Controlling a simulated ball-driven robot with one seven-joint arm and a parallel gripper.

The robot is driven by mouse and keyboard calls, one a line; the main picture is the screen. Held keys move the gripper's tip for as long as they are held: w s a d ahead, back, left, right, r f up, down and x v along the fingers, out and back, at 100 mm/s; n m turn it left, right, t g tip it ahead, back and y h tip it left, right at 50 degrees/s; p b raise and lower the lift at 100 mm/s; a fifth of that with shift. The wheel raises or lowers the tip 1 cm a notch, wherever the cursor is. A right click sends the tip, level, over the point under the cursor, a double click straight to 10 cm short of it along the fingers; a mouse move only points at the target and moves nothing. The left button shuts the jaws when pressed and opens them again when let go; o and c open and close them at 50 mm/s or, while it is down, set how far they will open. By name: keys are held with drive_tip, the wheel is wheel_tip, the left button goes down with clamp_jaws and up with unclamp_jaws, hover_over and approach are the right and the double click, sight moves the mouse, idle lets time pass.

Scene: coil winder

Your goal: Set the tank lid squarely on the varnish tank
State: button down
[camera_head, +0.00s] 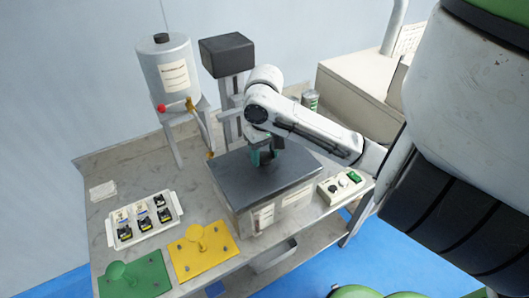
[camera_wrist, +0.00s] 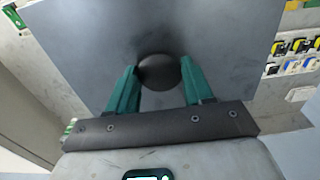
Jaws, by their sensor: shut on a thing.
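The tank lid (camera_head: 228,178) is a flat dark grey plate with a round black knob (camera_wrist: 158,72). In the head view it lies level over the varnish tank (camera_head: 248,222), a grey box with pale labels on its front. Its edges run roughly along the tank's sides. I cannot tell whether it rests on the rim or hangs just above it. My gripper (camera_head: 264,157) points down at the middle of the lid. In the wrist view the teal fingers of my gripper (camera_wrist: 160,66) are shut on the knob from both sides. The tank's inside is hidden.
A white tray of coils (camera_head: 125,238), a yellow plate (camera_head: 215,262) and a green plate (camera_head: 150,280) lie left and front. A control box (camera_head: 340,186) sits right of the tank. Behind stand a silver canister (camera_head: 165,85) and a dark-topped column (camera_head: 227,50).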

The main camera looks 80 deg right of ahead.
drive_tip(key=shift+f+b, duration=0.7)
drive_tip(key=shift+f, duration=0.15)
drive_tip(key=shift+c, duration=1.8)
unclamp_jaws()
wheel_tip(320, 180, up, 11)
drive_tip(key=p, duration=0.2)
drive_tip(key=shift+f, duration=0.1)
